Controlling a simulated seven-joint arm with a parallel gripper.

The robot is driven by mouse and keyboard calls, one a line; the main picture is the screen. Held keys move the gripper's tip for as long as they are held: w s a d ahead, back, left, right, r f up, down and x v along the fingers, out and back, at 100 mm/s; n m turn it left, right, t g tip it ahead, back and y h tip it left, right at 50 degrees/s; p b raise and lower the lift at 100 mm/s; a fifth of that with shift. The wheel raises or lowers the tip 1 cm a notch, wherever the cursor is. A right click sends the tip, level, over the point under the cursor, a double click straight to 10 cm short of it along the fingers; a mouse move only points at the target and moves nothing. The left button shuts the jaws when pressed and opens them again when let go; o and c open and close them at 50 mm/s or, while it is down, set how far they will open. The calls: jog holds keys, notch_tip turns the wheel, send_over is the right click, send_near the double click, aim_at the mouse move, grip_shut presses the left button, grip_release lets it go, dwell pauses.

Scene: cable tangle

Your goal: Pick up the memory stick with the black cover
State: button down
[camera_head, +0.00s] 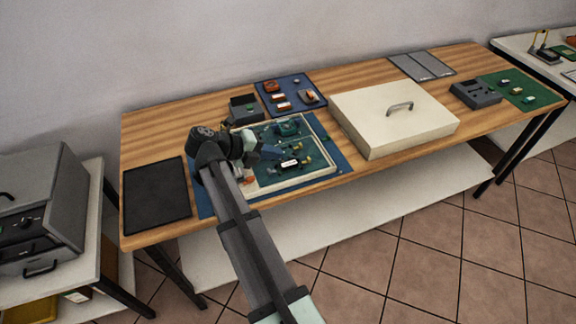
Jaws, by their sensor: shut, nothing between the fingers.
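My arm reaches up from the bottom of the view to the tray in the middle of the table. My gripper (272,153) is shut and empty, pointing right over the green surface inside the tray (330,160). A small black item with a white face (289,164) lies in the tray just right of and below the fingertips. It may be the memory stick with the black cover, but it is too small to be sure. Other small green and yellow parts (288,128) lie in the tray. My wrist hides the tray's left side.
A cream box with a handle (390,115) stands right of the tray. A blue mat with red parts (290,92) and a dark open bin (245,109) lie behind. A black mat (156,195) lies left. Bare wood (180,127) shows at the back left.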

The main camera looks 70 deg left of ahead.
jog(key=c, duration=1.8)
grip_release()
jog(key=shift+c, duration=0.2)
jog(key=o, duration=1)
jog(key=shift+c, duration=0.2)
